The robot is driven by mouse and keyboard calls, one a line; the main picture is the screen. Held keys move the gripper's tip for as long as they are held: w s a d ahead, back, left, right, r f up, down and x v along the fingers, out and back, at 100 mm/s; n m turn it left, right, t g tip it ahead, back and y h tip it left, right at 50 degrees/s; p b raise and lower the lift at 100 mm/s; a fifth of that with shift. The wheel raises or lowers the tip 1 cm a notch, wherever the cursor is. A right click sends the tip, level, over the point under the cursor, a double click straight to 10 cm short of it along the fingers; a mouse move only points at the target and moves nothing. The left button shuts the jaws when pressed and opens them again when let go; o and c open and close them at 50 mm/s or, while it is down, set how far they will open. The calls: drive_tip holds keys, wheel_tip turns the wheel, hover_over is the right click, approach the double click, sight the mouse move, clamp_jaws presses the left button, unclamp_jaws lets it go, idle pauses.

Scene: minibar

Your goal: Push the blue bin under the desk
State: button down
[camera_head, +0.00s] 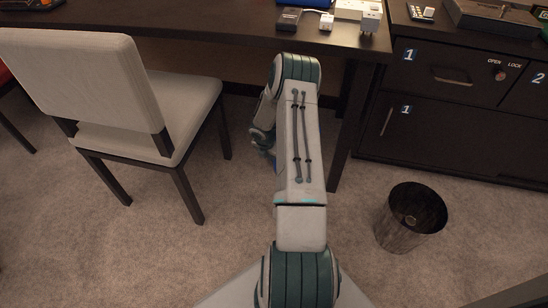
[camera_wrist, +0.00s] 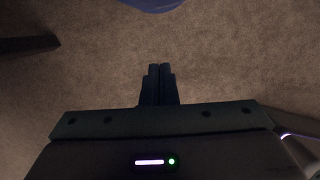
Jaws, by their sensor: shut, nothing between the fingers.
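A blue rounded edge (camera_wrist: 152,4), likely the blue bin, shows at the top of the wrist view; most of it is out of frame. In the head view my arm hides the bin, and I cannot make it out clearly. My gripper (camera_wrist: 160,70) is shut and empty, pointing toward the blue edge with a strip of carpet showing between them. The dark desk (camera_head: 215,22) spans the top of the head view, and my arm reaches toward its front edge.
A beige chair (camera_head: 85,85) stands left of my arm. A dark wastebasket (camera_head: 410,218) stands on the right, near the dark cabinet (camera_head: 440,125). A desk leg (camera_head: 347,130) is just right of my arm. A dark bar (camera_wrist: 28,44) lies left in the wrist view.

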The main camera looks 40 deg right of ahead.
drive_tip(key=w+d+f+b, duration=0.2)
drive_tip(key=d+f+b, duration=0.3)
drive_tip(key=f, duration=0.3)
drive_tip(key=shift+d+f, duration=0.2)
drive_tip(key=shift+d, duration=0.15)
